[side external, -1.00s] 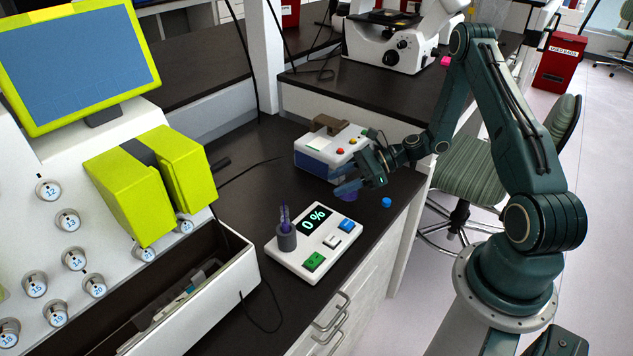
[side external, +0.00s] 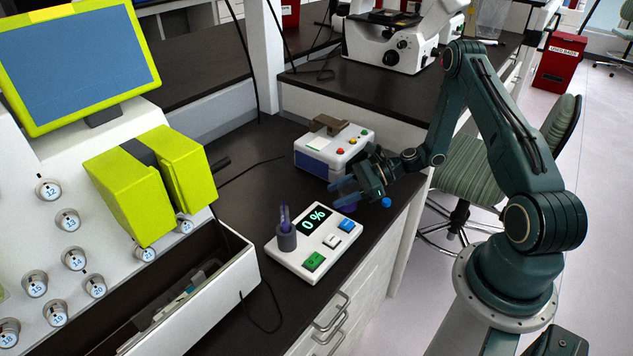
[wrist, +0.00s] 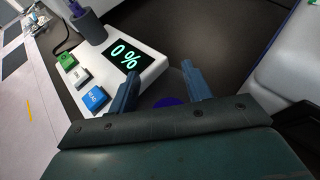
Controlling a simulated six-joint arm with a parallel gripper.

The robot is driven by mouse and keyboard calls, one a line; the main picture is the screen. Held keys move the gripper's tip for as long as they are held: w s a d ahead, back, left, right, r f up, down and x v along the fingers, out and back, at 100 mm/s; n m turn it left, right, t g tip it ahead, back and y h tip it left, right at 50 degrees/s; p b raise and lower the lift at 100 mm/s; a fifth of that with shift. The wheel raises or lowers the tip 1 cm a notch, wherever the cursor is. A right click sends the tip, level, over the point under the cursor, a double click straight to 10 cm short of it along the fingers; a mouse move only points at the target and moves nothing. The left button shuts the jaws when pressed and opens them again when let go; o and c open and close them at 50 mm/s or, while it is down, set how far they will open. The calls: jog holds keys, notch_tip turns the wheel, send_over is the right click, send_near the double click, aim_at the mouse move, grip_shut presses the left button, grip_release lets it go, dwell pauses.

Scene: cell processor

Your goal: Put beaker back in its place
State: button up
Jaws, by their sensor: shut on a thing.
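My gripper (side external: 345,194) is above the dark bench, beyond the white device with the 0 % display, pointing left. In the wrist view my gripper (wrist: 158,88) has its two blue fingers apart, with a dark purple round shape (wrist: 168,102) between them. This appears to be the beaker; the gripper body hides part of it, and its outline is unclear. A purplish patch (side external: 347,208) shows just under the fingers in the side view. The fingers are shut on it. I cannot tell whether it touches the bench.
The white device (side external: 290,262) has green, white and blue buttons and a grey holder (side external: 286,238) with thin tubes. A blue-white box (side external: 325,160) stands behind my gripper. A small blue cap (side external: 386,202) lies near the bench's right edge. A yellow-green machine (side external: 140,190) stands left.

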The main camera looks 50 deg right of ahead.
jog(key=shift+f, duration=0.1)
jog(key=o, duration=1.4)
jog(key=shift+s+d+r, duration=0.1)
jog(key=shift+d+r, duration=0.05)
jog(key=shift+r, duration=0.05)
jog(key=shift+v, duration=3.55)
